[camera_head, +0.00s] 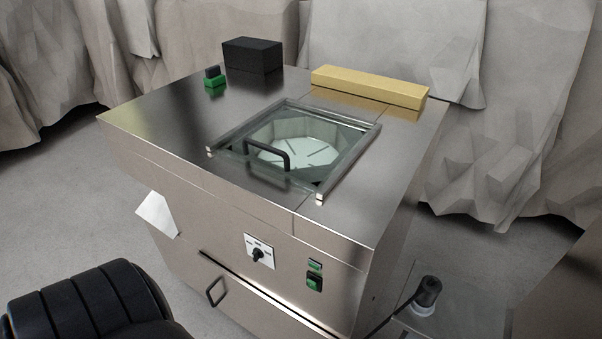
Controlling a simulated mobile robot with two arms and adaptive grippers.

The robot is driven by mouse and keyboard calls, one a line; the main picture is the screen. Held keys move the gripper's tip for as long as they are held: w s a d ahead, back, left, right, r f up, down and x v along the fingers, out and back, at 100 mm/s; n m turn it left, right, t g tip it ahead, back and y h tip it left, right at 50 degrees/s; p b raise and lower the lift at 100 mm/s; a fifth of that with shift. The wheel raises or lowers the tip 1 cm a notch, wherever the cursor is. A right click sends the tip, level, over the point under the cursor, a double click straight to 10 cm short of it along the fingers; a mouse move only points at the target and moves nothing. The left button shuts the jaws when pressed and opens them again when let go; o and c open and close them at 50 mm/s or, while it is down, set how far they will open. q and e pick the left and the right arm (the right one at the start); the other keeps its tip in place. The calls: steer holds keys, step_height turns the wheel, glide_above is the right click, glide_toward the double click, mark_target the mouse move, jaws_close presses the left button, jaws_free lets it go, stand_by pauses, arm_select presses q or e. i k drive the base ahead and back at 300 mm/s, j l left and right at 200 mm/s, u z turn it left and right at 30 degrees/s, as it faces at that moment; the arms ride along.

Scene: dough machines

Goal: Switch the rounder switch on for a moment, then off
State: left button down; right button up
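The steel machine (200,215), which looks like the rounder, stands in the middle of the head view. Its front panel carries a black rotary switch (257,255) on a white plate with small labels too small to read. To the right of it is a green switch (314,283) in a dark frame, with a smaller green piece (315,265) above it. I cannot tell which of these is the rounder switch, or whether either is on or off. Nothing touches the panel controls. Neither of my grippers shows in this view.
The machine's top has a glass lid (325,130) with a black handle, closed over a pale bowl. A yellow block (368,86), a black box (252,56) and a small green-and-black piece (214,78) sit on top. A black knob (428,291) stands at the lower right. A black ribbed part fills the lower left.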

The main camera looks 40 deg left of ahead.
mark_target(311, 284)
steer(key=k+j+u, duration=0.1)
steer(key=u, duration=0.3)
steer(key=j+u, duration=0.4)
steer(key=k+l, duration=0.05)
steer(key=l, duration=0.05)
